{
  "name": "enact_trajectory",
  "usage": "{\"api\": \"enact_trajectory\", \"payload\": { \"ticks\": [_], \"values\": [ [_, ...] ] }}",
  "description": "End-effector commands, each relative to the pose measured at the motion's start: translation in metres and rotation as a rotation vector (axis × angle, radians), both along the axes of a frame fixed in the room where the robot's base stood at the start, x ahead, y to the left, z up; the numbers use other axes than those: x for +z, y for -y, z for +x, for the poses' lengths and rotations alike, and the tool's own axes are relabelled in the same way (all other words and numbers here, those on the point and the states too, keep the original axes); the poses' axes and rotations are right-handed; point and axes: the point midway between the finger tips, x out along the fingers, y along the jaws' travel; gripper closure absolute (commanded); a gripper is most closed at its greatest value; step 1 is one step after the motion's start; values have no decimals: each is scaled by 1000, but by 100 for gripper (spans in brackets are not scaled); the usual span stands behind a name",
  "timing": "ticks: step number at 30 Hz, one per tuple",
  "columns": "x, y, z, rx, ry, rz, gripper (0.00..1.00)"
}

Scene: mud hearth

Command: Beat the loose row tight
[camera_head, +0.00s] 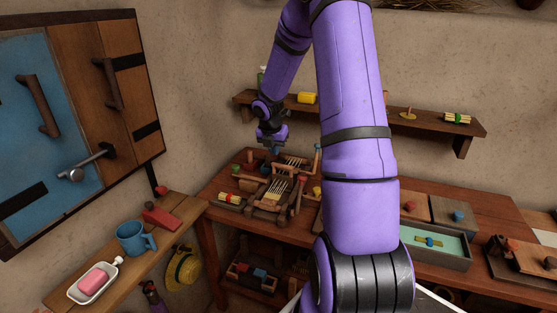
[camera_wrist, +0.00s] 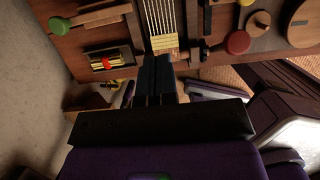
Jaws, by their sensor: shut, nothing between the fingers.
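A small wooden loom (camera_head: 273,196) stands on the table at the back left, with pale warp threads strung on it. In the wrist view the pale warp threads (camera_wrist: 158,15) run down to a yellowish woven band (camera_wrist: 164,43). My gripper (camera_head: 274,149) is above the back of the loom in the head view. In the wrist view my gripper's dark fingertips (camera_wrist: 155,60) are together and empty, just below the woven band in the picture; I cannot tell whether they touch it. Which row is loose is too small to tell.
A bundle of sticks with a red band (camera_wrist: 106,62) lies left of the loom. The table (camera_head: 232,184) is crowded around the loom. A side shelf holds a blue mug (camera_head: 132,238) and a soap dish (camera_head: 77,295).

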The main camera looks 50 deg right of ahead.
Motion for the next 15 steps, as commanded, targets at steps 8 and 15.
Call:
{"api": "enact_trajectory", "payload": {
  "ticks": [8, 15],
  "values": [
    [-4, -12, -4, 6, -13, 8, 100],
    [3, -11, -4, 1, 9, -7, 100]
  ]
}}
